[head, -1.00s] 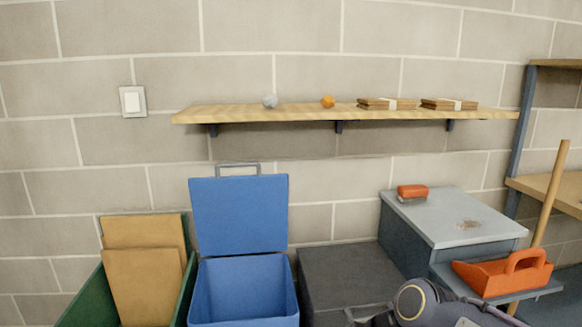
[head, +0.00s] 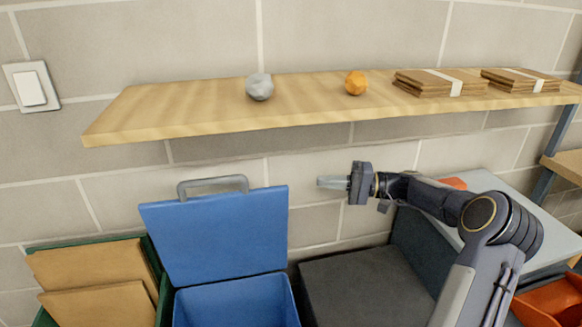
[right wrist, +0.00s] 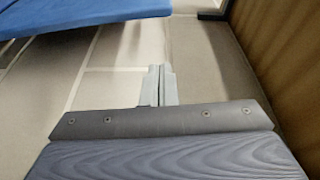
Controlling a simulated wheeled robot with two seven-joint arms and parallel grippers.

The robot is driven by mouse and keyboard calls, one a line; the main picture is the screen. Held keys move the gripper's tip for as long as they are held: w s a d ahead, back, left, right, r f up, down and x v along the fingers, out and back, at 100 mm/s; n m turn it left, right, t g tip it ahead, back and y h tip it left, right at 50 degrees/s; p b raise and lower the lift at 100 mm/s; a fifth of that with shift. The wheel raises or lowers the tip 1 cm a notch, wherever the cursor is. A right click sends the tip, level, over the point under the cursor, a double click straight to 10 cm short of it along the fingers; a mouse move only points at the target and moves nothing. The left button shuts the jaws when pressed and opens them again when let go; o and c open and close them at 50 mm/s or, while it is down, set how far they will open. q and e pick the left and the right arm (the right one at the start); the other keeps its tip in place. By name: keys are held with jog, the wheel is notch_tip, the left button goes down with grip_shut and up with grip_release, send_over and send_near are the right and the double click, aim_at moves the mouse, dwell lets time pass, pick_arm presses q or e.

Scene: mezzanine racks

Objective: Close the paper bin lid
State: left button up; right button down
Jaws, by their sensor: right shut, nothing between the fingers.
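The paper bin is the blue bin (head: 235,302), low in the head view. Its blue lid (head: 218,238) stands open and upright at the back, with a grey handle (head: 212,184) along its top edge. My right gripper (head: 322,182) is shut and empty. It is in the air to the right of the lid, pointing left, apart from it, and below the shelf. In the right wrist view its shut fingers (right wrist: 158,84) show in the middle, and a blue panel (right wrist: 95,18), likely the lid, is at upper left. My left gripper is not in view.
A wooden shelf (head: 215,112) runs above, holding a grey ball (head: 259,87), an orange ball (head: 356,83) and cardboard stacks (head: 440,83). A green bin with cardboard (head: 100,285) is left of the blue bin. A dark closed bin (head: 360,288) is to the right.

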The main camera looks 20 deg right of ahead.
jog(key=w+p+x, duration=0.1)
jog(key=x, duration=0.9)
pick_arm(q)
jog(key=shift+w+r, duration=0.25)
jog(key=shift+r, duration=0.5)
pick_arm(e)
jog(key=s, duration=0.4)
jog(key=shift+s+f, duration=0.1)
jog(key=shift+s, duration=0.05)
